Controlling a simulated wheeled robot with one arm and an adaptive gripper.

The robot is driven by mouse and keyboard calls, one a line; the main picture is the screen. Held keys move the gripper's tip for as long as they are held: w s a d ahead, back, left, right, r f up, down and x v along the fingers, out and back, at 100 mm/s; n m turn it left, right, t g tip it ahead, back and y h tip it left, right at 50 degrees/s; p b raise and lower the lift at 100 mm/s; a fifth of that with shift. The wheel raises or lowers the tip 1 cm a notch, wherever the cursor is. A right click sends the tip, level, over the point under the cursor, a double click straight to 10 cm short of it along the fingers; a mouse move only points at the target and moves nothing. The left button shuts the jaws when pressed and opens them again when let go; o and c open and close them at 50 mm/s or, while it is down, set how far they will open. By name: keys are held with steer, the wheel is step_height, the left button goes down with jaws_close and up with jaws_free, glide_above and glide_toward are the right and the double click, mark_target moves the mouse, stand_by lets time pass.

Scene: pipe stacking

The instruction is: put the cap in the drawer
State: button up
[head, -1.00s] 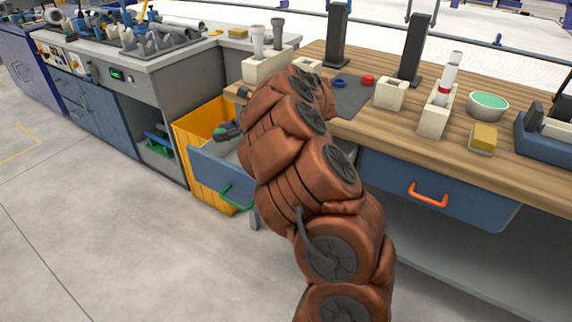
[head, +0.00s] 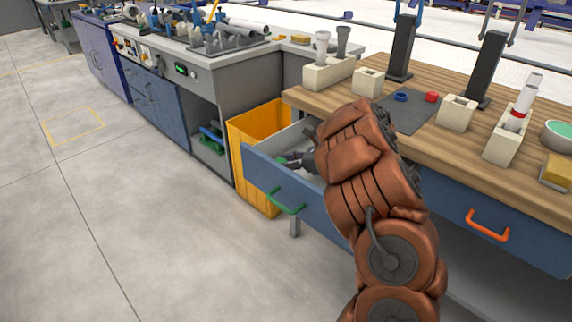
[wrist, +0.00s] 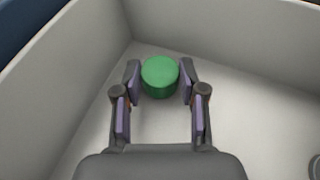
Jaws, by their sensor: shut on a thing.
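A green round cap (wrist: 160,76) sits between the fingertips of my gripper (wrist: 160,84) in the wrist view. The gripper is shut on it. The cap is inside the pale-walled drawer (wrist: 62,75), close to a corner; I cannot tell whether it touches the drawer floor. In the head view the open drawer with the green handle (head: 287,202) shows at the left end of the wooden bench. My gripper (head: 292,160) is partly visible over its front edge, and the cap does not show there.
A yellow bin (head: 255,128) stands behind the drawer at left. A second drawer with an orange handle (head: 487,228) is shut at right. The wooden bench top (head: 445,75) holds pale blocks, a grey mat (head: 403,115) and dark posts. A grey round thing (wrist: 314,167) is at the wrist view's lower right.

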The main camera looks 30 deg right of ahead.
steer(key=shift+f, duration=0.25)
steer(key=shift+f+b, duration=0.2)
steer(key=shift+b, duration=0.1)
steer(key=o, duration=0.8)
steer(key=shift+r, duration=0.2)
steer(key=shift+r+p, duration=0.2)
steer(key=shift+p, duration=0.3)
steer(key=shift+v, duration=3.7)
steer(key=shift+s+f, duration=0.1)
steer(key=shift+f, duration=0.05)
